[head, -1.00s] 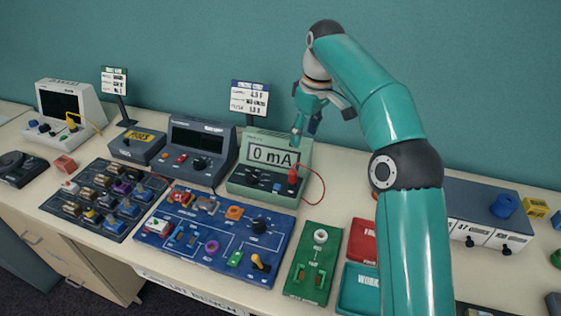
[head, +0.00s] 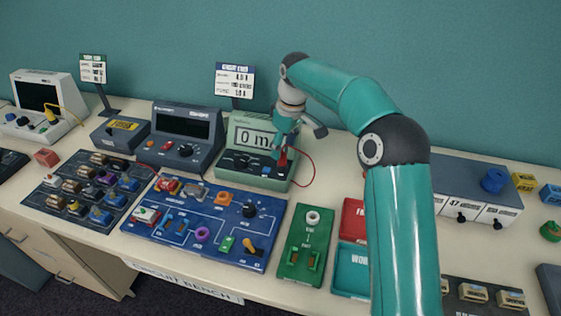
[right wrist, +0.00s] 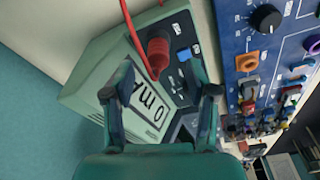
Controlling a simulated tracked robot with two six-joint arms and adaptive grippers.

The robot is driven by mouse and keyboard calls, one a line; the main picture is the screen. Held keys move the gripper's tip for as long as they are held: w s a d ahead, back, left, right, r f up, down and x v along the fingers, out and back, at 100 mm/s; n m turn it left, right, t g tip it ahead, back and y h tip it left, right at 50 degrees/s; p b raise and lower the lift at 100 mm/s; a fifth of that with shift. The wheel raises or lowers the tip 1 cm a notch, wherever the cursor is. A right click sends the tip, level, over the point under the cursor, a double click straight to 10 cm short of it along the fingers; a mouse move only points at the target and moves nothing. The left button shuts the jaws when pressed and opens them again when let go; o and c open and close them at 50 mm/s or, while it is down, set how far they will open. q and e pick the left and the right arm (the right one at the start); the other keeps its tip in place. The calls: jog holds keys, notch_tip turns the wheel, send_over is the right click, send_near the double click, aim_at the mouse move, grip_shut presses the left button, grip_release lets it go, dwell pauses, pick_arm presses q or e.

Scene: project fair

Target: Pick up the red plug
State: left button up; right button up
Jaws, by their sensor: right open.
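The red plug (head: 283,158) stands in the right part of the front panel of the pale green meter (head: 262,183), which reads 0 mA. A red cable runs from the plug and loops to the right. My right gripper (head: 286,146) is open and right at the plug, partly covering it and the display. In the right wrist view the red plug (right wrist: 158,52) lies just ahead of the gap between the two open fingers (right wrist: 163,88), with space on both sides. I cannot tell whether a finger touches it. My left gripper is not in view.
A grey instrument (head: 183,150) stands left of the meter. The blue circuit board (head: 185,243) lies in front, with a green board (head: 302,250) and red and teal trays (head: 350,270) to its right. A blue knob (right wrist: 184,54) sits close beside the plug.

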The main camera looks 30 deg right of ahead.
aim_at(283, 151)
jog(key=f, duration=0.4)
jog(key=shift+w+f, duration=0.2)
jog(key=shift+w, duration=0.15)
jog(key=shift+c, duration=0.2)
grip_shut()
